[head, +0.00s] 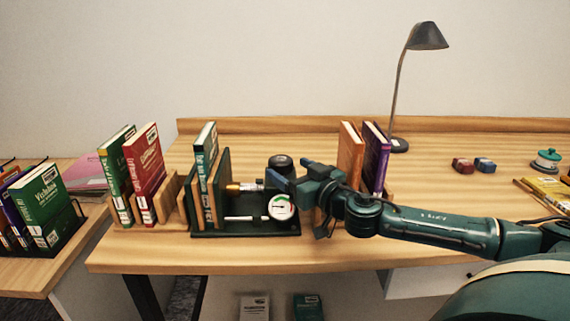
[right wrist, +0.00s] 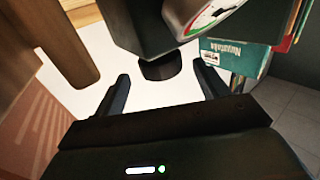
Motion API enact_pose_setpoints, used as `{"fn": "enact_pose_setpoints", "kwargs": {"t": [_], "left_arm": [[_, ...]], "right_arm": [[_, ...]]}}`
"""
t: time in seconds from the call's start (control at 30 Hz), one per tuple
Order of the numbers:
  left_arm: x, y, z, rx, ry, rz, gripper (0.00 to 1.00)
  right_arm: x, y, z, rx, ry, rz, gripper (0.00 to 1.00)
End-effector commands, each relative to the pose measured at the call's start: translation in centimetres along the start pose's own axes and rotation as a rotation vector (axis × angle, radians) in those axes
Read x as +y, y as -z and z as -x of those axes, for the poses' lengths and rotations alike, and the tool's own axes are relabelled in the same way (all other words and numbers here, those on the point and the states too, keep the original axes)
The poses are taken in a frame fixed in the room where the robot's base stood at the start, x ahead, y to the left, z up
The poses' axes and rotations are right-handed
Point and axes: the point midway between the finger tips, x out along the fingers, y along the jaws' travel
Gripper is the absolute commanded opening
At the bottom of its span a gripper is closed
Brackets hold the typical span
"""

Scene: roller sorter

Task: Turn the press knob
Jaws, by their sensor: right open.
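The press (head: 237,228) stands on the desk with a green and a brown book upright in it, a brass-tipped rod and a round white gauge (head: 282,207). The press knob looks like the dark rounded cap (head: 280,161) at its top right. In the right wrist view a black knob (right wrist: 160,69) sits just ahead of the fingertips, roughly between them, under the dark press body and the gauge (right wrist: 205,14). My right gripper (head: 291,175) is open and empty at the right side of the press; it also shows in the wrist view (right wrist: 166,88). My left gripper is out of view.
A green and a red book stand in a wooden rack (head: 171,198) left of the press. An orange book (head: 350,155) and a purple book (head: 375,160) stand behind my right arm. A lamp (head: 399,145) and small blocks (head: 463,165) are farther back. The front desk strip is clear.

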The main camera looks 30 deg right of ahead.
Motion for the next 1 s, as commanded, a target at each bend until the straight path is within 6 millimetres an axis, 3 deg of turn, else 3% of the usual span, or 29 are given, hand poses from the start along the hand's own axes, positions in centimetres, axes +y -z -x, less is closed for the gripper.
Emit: {"fn": "enact_pose_setpoints", "kwargs": {"t": [0.3,0.67,1.0], "left_arm": [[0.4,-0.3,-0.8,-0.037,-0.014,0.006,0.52],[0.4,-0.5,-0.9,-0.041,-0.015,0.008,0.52],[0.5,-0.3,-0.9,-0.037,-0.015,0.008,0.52]], "right_arm": [[-0.1,0.1,-2.6,0.002,0.001,-0.001,0.73],[-0.1,0.0,-3.0,0.000,0.002,0.002,0.73],[-0.1,0.0,-2.9,0.000,0.002,0.001,0.46]]}}
